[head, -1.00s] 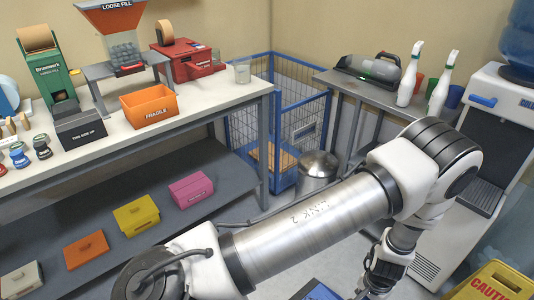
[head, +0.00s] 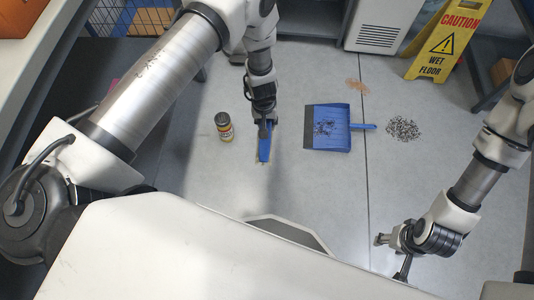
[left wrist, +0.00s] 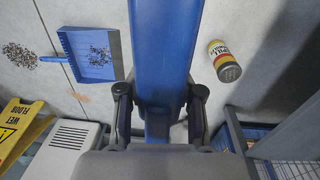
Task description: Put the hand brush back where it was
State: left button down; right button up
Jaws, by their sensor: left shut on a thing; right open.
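My left gripper (head: 266,122) is shut on the blue hand brush (head: 265,148), near the middle of the floor. The brush also fills the middle of the left wrist view (left wrist: 163,60), between the two fingers (left wrist: 158,98). Its bristles show as a pale edge low on the brush in the head view; I cannot tell whether they touch the floor. A blue dustpan (head: 327,136) with dark bits in it lies on the floor to the right of the brush. My right gripper (head: 392,256) is open and empty at the lower right, apart from everything.
A yellow wet floor sign (head: 446,42) stands at the upper right. The floor below the dustpan is clear.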

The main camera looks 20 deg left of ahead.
pick_arm(q)
notch_tip(320, 180, down, 24)
jog(key=w+d+f+n+b, duration=0.1)
jog(key=w+n+b, duration=0.15)
jog(key=b, duration=2.15)
send_near(271, 164)
jog(key=shift+n, duration=0.45)
jog(key=f, duration=0.5)
jog(key=shift+d, duration=0.2)
jog(key=shift+f+b, duration=0.35)
jog(key=shift+f, duration=0.1)
pick_arm(e)
notch_tip(271, 164, down, 28)
jog(key=shift+w+d+f, duration=0.15)
jog(key=shift+w, duration=0.05)
pick_arm(q)
jog(key=shift+f+b, duration=0.55)
jog(key=shift+f, duration=0.05)
pick_arm(e)
jog(key=shift+f, duration=0.5)
pick_arm(q)
jog(key=c, duration=0.7)
grip_release()
jog(key=r, duration=0.8)
jog(key=a+r, duration=0.1)
jog(key=r, duration=0.3)
jog(key=shift+s, duration=0.4)
